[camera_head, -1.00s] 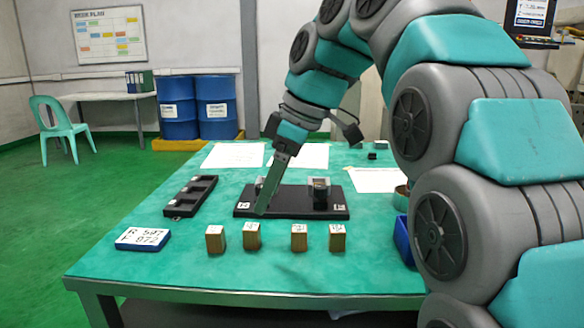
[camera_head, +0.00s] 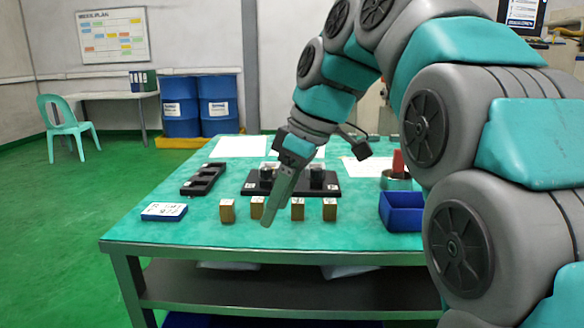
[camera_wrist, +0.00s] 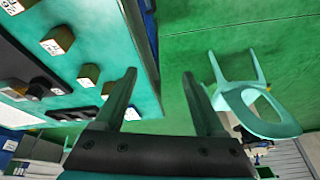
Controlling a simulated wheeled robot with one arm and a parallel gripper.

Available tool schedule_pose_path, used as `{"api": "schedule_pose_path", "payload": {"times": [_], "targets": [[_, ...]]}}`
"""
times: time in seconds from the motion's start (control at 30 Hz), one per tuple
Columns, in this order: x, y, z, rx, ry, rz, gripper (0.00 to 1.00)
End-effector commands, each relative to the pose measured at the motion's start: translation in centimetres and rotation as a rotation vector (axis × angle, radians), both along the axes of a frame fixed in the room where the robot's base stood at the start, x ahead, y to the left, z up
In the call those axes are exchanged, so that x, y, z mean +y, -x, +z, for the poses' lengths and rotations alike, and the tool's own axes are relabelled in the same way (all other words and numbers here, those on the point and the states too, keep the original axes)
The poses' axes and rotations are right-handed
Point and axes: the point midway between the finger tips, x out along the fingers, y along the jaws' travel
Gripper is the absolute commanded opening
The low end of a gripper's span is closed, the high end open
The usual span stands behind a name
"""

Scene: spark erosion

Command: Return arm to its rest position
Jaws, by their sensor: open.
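My gripper (camera_head: 268,222) hangs pointing down at the front of the green table (camera_head: 330,248) in the head view, overlapping one of the wooden blocks in the picture. In the wrist view its two fingers (camera_wrist: 160,85) are spread apart with nothing between them; green floor and the table edge show behind. My teal and grey arm reaches in from the right of the head view. Several wooden blocks (camera_head: 227,211) stand in a row along the table front, and some also show at the left of the wrist view (camera_wrist: 58,40).
A black fixture plate (camera_head: 250,188), a black slotted tray (camera_head: 205,178), a label plate (camera_head: 164,211), a blue bin (camera_head: 402,211) and a metal cup (camera_head: 396,180) with a red item stand on the table. A teal chair (camera_wrist: 262,112) and open floor lie beyond.

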Motion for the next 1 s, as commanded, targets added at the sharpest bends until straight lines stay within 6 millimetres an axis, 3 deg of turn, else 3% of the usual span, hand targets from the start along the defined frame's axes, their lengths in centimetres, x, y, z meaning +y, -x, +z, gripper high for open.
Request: {"api": "schedule_pose_path", "payload": {"times": [0.27, 0.47, 0.77, 1.0], "targets": [[-2.1, 1.8, -2.9, 0.077, 0.023, -0.170, 0.72], [-4.9, 4.6, -6.9, 0.167, 0.066, -0.377, 0.72], [-10.2, 11.7, -15.3, 0.303, 0.175, -0.744, 0.72], [-14.0, 18.9, -22.1, 0.377, 0.278, -1.001, 0.72]]}}
